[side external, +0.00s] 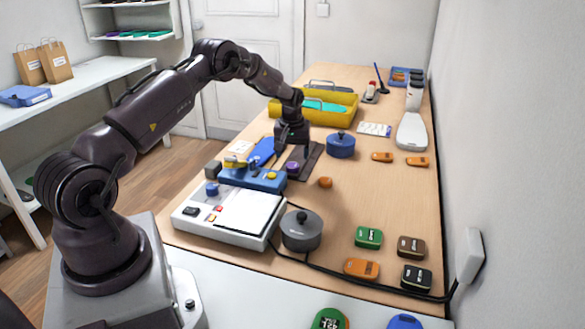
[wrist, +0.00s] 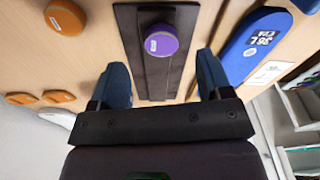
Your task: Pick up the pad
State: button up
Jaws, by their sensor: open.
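A small purple round pad (wrist: 160,40) with a white label sits on a dark board (wrist: 128,28) in the wrist view. In the side view the purple pad (side external: 292,169) shows below my gripper (side external: 292,154), on the dark board (side external: 312,160). My gripper, also in the wrist view (wrist: 162,68), is open and empty. Its two blue-tipped fingers lie either side of the board's width, with the purple pad ahead between them in the picture. A similar orange round piece (wrist: 66,17) lies on the table beside the board; it also shows in the side view (side external: 325,182).
A blue insole (side external: 262,150) lies left of the board. A blue fixture (side external: 252,180) and a white machine (side external: 228,216) stand in front. A blue round pot (side external: 341,146) stands to the right, a grey pot (side external: 301,230) nearer, and a yellow tray (side external: 345,108) behind.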

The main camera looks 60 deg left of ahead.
aim_at(292, 165)
jog(key=f, duration=0.4)
jog(key=shift+w+a+f, duration=0.15)
jog(key=shift+a+f, duration=0.05)
jog(key=shift+a, duration=0.15)
jog(key=shift+c, duration=0.2)
jog(key=c, duration=1)
